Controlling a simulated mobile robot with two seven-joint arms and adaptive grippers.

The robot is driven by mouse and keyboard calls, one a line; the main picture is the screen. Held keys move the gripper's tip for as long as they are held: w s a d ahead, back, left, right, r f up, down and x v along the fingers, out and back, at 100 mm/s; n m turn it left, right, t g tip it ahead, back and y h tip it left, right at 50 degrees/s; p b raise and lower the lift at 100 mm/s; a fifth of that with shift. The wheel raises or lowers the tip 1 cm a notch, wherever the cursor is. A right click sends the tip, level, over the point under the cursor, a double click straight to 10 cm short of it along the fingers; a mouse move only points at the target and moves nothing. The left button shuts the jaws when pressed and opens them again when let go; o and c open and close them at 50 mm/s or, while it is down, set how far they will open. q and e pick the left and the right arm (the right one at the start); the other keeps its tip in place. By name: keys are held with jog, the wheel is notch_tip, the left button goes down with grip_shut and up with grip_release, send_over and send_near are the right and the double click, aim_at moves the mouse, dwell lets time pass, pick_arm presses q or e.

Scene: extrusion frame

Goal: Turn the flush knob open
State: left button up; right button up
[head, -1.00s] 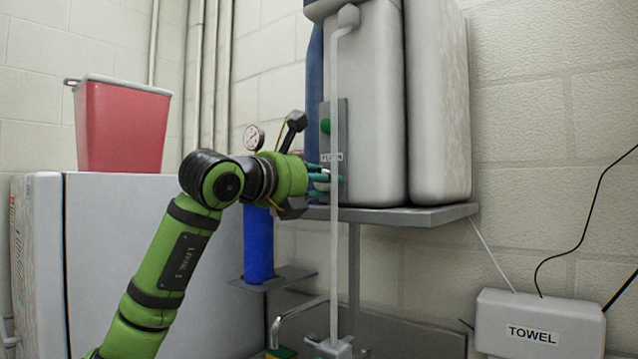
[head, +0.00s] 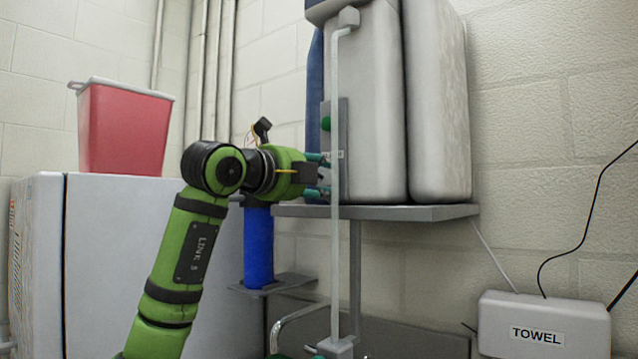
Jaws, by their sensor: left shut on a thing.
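A grey panel (head: 342,120) is on the left side of the white tank unit. It carries a round green knob (head: 326,124) higher up and a small label (head: 340,154) lower down, partly covered. My left gripper (head: 320,177) reaches in from the left, level, and its teal fingers are shut around the lower knob (head: 324,176), just under the label. Only a pale bit of this knob shows between the fingers, so its turn angle cannot be read.
A thin vertical pipe (head: 336,260) runs close in front of the panel and fingers. A grey shelf (head: 430,213) bears the tanks. A blue cylinder (head: 258,250) stands below my wrist. A red bin (head: 122,130) sits on a white cabinet; a towel dispenser (head: 545,322) is at right.

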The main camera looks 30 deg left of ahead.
pick_arm(q)
jog(key=n, duration=0.2)
jog(key=n+b, duration=0.1)
jog(key=n, duration=0.1)
jog(key=shift+w+d+f, duration=0.1)
jog(key=shift+d+f, duration=0.05)
jog(key=shift+f, duration=0.15)
jog(key=shift+r+n, duration=0.1)
jog(key=shift+n, duration=1.1)
jog(key=o, duration=1.1)
jog(key=shift+o, duration=0.2)
jog(key=shift+d+r, duration=0.1)
jog(key=shift+s+a+r, duration=0.1)
jog(key=shift+s+a, duration=0.1)
jog(key=shift+s, duration=0.3)
jog(key=s, duration=1.1)
jog(key=shift+a, duration=0.3)
